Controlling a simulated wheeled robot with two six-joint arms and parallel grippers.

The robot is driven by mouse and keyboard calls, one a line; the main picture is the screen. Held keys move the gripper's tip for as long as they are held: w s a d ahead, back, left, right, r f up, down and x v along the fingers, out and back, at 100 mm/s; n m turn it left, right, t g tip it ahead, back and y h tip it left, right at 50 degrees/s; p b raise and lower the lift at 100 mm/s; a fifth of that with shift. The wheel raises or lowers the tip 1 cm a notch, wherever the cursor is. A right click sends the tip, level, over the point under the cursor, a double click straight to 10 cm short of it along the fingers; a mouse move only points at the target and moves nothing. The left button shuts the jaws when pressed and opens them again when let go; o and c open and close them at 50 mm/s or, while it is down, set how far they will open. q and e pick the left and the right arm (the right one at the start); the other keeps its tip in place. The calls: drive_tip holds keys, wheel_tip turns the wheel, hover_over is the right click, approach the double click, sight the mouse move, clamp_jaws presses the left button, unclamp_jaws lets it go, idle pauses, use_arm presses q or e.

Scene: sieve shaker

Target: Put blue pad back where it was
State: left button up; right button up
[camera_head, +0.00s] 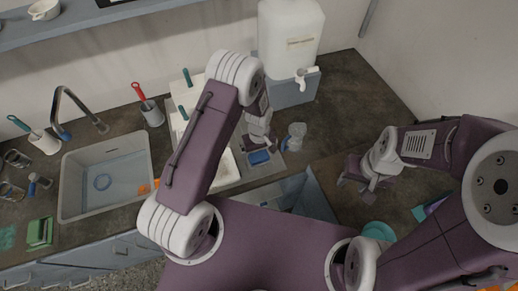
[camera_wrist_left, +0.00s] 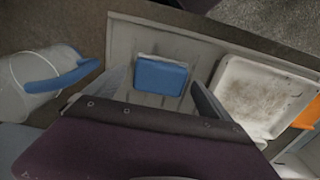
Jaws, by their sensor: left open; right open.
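The blue pad (camera_head: 259,157) lies flat in a pale grey tray on the counter, just beyond the fingers of my left gripper (camera_head: 257,143). In the left wrist view the blue pad (camera_wrist_left: 161,76) shows between the two open fingers of the left gripper (camera_wrist_left: 158,88), with visible gaps on both sides. The grey tray (camera_wrist_left: 205,42) has a raised rim and a slatted floor. Whether the fingers are level with the pad is hard to tell. My right gripper (camera_head: 362,180) is open and empty over the counter at the right.
A clear jug with a blue handle (camera_wrist_left: 62,72) stands left of the grey tray, and a stained white tray (camera_wrist_left: 265,95) sits to its right. A white water dispenser (camera_head: 290,40) stands behind. A sink (camera_head: 105,175) is at left.

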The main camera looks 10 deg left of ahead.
sight(259, 156)
use_arm(q)
wheel_tip(259, 156, up, 12)
drive_tip(key=b, duration=0.1)
drive_tip(key=s+a+r+m, duration=0.3)
drive_tip(key=s, duration=0.3)
drive_tip(key=s+a+r+m+t, duration=0.1)
drive_tip(key=s+a+r+m, duration=0.2)
drive_tip(key=s, duration=0.3)
drive_tip(key=shift+s+m, duration=0.3)
drive_tip(key=shift+s, duration=0.1)
